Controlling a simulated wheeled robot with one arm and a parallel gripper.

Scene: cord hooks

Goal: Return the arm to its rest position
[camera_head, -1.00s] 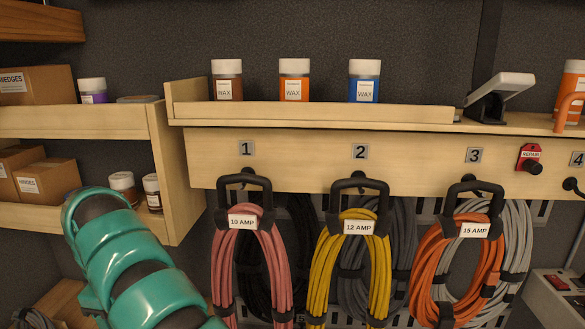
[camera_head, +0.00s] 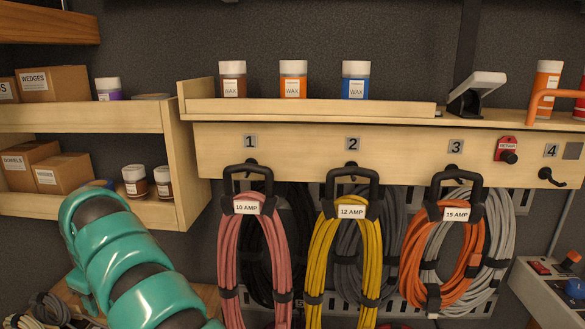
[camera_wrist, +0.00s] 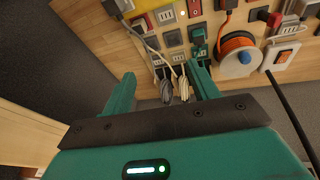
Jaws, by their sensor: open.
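My arm shows as teal and dark links at the lower left of the head view, in front of the left shelves. My gripper (camera_wrist: 162,90) shows in the wrist view with its two teal fingers spread apart and nothing between them. Beyond the fingers is a wooden panel (camera_wrist: 150,42) with sockets, switches and plugged-in cords. Two grey cord bundles (camera_wrist: 182,90) hang behind the gap between the fingers, apart from them as far as I can tell. My gripper is out of the head view.
Pink (camera_head: 228,262), yellow (camera_head: 318,262) and orange (camera_head: 415,262) cord coils hang from hooks 1 to 3 on the hook rail (camera_head: 300,150). Hook 4 (camera_head: 550,178) is bare. Left shelves (camera_head: 80,118) hold boxes and jars. An orange cord reel (camera_wrist: 237,55) is on the panel.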

